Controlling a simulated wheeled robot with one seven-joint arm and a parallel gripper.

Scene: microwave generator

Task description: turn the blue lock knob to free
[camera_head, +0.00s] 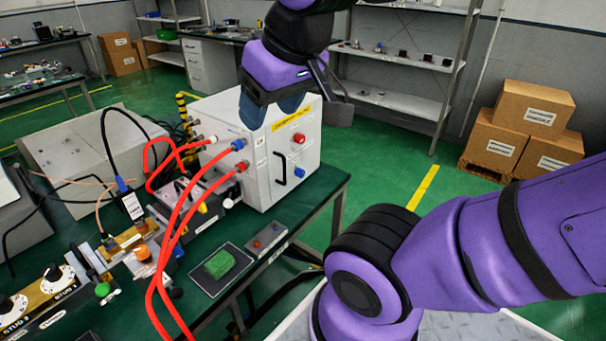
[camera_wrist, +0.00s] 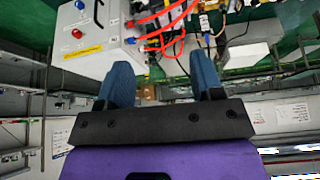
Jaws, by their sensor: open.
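A white cabinet (camera_head: 262,160) stands on the green bench with its door facing right. On the door, a small blue knob (camera_head: 299,172) sits below a red knob (camera_head: 298,138), to the right of a black handle (camera_head: 280,168). In the wrist view, turned upside down, the blue knob (camera_wrist: 80,5) is at the upper left edge, with the red knob (camera_wrist: 77,33) below it. Its turned position is too small to read. My gripper (camera_head: 273,108) hangs over the cabinet's top, fingers apart and empty, away from the knob; its fingers also show in the wrist view (camera_wrist: 161,75).
Red hoses (camera_head: 182,215) arch from the cabinet's left side over the bench equipment. A green block (camera_head: 219,263) and a small button box (camera_head: 266,241) lie in front. Cardboard boxes (camera_head: 515,128) are at the right; the floor right of the cabinet is clear.

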